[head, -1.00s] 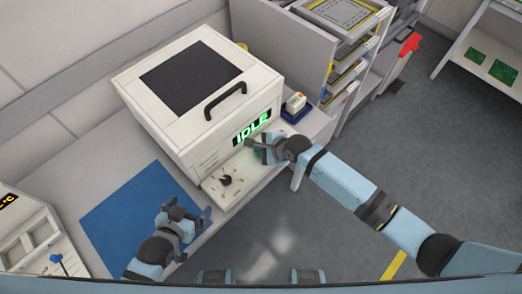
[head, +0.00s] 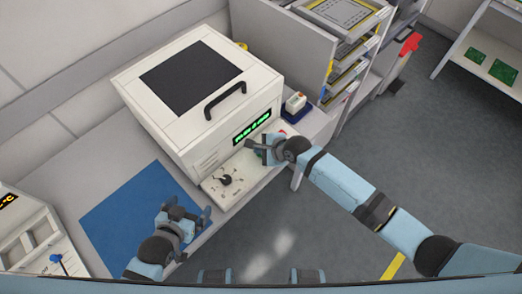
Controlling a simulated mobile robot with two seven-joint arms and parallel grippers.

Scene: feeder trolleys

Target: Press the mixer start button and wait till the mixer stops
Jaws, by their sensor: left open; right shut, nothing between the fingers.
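The mixer (head: 165,115) is a white box with a dark lid window and a black handle, standing on the bench with its lid down. Its green display (head: 252,126) shows small characters that I cannot read. Below it is a front control panel (head: 232,177) with a black knob. My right gripper (head: 254,147) is shut and empty at the right part of this panel, and a bit of green shows beside its fingers. The start button is largely hidden there, and I cannot tell if the fingers touch it. My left gripper (head: 191,213) is open and empty over the blue mat.
The blue mat (head: 125,215) lies on the bench left of the mixer. Another white device (head: 30,235) is at the lower left.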

